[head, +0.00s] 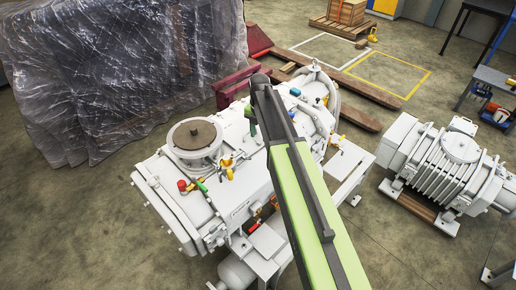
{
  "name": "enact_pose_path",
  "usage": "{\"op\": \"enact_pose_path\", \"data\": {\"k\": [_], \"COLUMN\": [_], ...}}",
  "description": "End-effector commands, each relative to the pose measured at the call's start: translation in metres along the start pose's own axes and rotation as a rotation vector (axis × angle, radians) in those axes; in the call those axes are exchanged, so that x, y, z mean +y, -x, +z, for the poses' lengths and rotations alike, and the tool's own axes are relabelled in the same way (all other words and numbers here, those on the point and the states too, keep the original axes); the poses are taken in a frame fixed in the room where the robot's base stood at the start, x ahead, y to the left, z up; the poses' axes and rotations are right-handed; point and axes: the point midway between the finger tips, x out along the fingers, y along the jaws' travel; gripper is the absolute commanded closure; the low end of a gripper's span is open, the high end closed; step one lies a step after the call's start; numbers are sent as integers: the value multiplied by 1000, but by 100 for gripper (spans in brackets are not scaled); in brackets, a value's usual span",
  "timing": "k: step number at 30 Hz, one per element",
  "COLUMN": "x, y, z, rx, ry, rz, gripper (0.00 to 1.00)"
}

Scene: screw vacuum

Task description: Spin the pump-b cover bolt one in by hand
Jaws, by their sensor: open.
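A large white pump unit (240,195) fills the middle of the head view, with a round brown-topped port and small coloured valves. A second white ribbed pump (455,165) sits on wooden skids at the right. I cannot tell which is pump-b, and no cover bolt is distinguishable at this size. My green arm reaches up over the middle pump. My gripper (252,122) shows only as a small dark and green part below the arm's dark end, above the pump's top. It is open; its fingertips are mostly hidden, and I cannot see anything between them.
A plastic-wrapped load (120,75) stands at the left. Dark red steel parts (240,78) and wooden beams (350,90) lie behind the middle pump. A pallet with a wooden crate (347,12) is farther back. A blue-framed workbench (495,78) stands at the right edge.

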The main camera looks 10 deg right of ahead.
Motion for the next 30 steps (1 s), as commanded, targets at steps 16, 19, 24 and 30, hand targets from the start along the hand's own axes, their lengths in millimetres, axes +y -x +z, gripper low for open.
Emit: {"op": "enact_pose_path", "data": {"k": [16,19,24,30], "x": [1,1,1,1], "y": [-25,-25,-25,-25], "z": [-1,-1,-1,-1], "rx": [0,0,0,0], "ry": [1,1,2,0], "rz": [0,0,0,0], "gripper": [72,85,100,100]}}
